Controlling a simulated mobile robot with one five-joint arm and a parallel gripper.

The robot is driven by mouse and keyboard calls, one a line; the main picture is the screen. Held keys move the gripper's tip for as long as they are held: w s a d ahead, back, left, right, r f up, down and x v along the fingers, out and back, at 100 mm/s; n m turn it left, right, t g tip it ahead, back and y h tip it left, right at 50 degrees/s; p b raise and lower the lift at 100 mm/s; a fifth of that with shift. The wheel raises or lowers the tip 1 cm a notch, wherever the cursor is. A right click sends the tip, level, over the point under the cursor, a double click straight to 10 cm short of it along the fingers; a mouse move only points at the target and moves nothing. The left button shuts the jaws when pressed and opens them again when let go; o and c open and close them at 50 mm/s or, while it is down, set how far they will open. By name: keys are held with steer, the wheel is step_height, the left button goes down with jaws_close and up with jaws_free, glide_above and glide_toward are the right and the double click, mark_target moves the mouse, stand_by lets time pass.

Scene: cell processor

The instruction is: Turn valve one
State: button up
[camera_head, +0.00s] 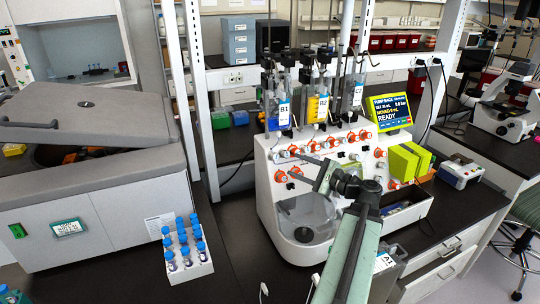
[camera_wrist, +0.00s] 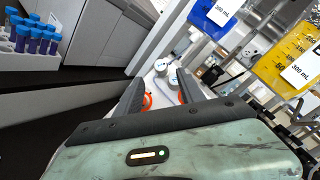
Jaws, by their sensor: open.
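The white cell processor (camera_head: 268,203) has rows of white valves with orange rings on its front. A left-end valve (camera_head: 274,156) shows in the camera_head view; no label tells me which is valve one. My gripper (camera_head: 300,165) is in front of the left part of the valve rows, its fingers pointing left toward the panel. In the camera_wrist view my gripper (camera_wrist: 160,82) is open, with a gap between its two dark fingers. A grey-white valve knob (camera_wrist: 162,66) and an orange ring (camera_wrist: 148,101) show in that gap, the ring partly hidden by a finger. Contact cannot be told.
Blue B1 bag (camera_head: 283,110) and yellow bag (camera_head: 317,106) hang above the valves. A screen (camera_head: 389,111) reads READY. A rack of blue-capped tubes (camera_head: 190,268) and a grey centrifuge (camera_head: 110,205) stand left. Dark bench (camera_head: 235,235) between is clear.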

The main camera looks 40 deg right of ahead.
mark_target(277, 157)
steer(key=w, duration=0.5)
steer(key=w+a, duration=0.1)
steer(key=w, duration=0.2)
jaws_close()
